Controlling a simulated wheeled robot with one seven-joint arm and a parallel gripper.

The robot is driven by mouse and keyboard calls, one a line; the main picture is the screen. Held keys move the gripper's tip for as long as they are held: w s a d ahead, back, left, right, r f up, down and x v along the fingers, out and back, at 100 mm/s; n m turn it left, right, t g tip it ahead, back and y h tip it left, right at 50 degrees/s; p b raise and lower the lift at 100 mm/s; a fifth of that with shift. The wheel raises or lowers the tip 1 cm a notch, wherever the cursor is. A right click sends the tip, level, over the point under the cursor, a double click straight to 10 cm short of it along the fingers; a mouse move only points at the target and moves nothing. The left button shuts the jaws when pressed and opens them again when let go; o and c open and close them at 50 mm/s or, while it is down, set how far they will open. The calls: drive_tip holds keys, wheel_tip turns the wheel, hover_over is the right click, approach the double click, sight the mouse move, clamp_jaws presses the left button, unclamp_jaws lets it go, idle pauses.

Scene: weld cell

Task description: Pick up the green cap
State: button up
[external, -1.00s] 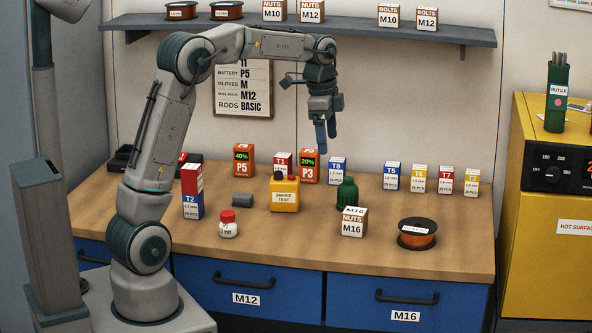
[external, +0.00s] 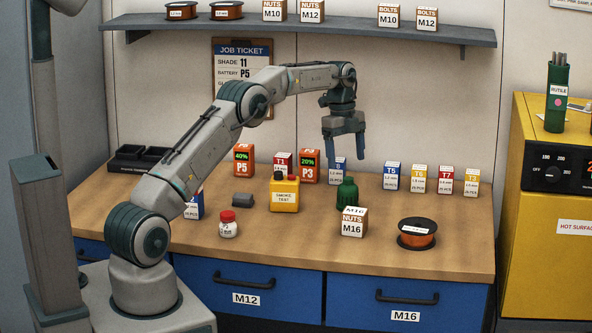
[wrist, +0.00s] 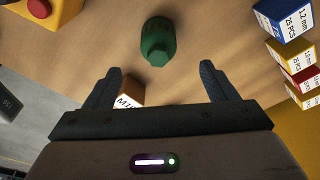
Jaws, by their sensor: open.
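The green cap (external: 347,181) tops a dark green bottle (external: 347,196) standing on the bench just behind the M16 nuts box (external: 354,226). My gripper (external: 346,155) is open and empty, pointing down above the bottle, apart from it. In the wrist view the bottle (wrist: 158,34) shows beyond the gap between my fingers (wrist: 160,70), roughly centred. Its cap (wrist: 157,57) appears at the bottle's lower end there, hard to tell apart from the body.
A yellow smoke test can (external: 284,195) stands left of the bottle. A wire spool (external: 417,234) lies to its right. Bench (external: 290,245) is clear at the front.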

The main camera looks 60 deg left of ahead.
sight(348, 177)
drive_tip(key=f, duration=0.4)
drive_tip(key=d+f, duration=0.1)
drive_tip(key=f, duration=0.1)
drive_tip(key=shift+f+p, duration=0.2)
drive_tip(key=shift+p, duration=0.1)
drive_tip(key=shift+d+f+p, duration=0.15)
drive_tip(key=shift+f+p, duration=0.35)
drive_tip(key=shift+f, duration=0.85)
drive_tip(key=shift+d+f+p, duration=0.1)
drive_tip(key=shift+f+p, duration=0.35)
drive_tip(key=shift+f, duration=0.85)
drive_tip(key=c, duration=1.1)
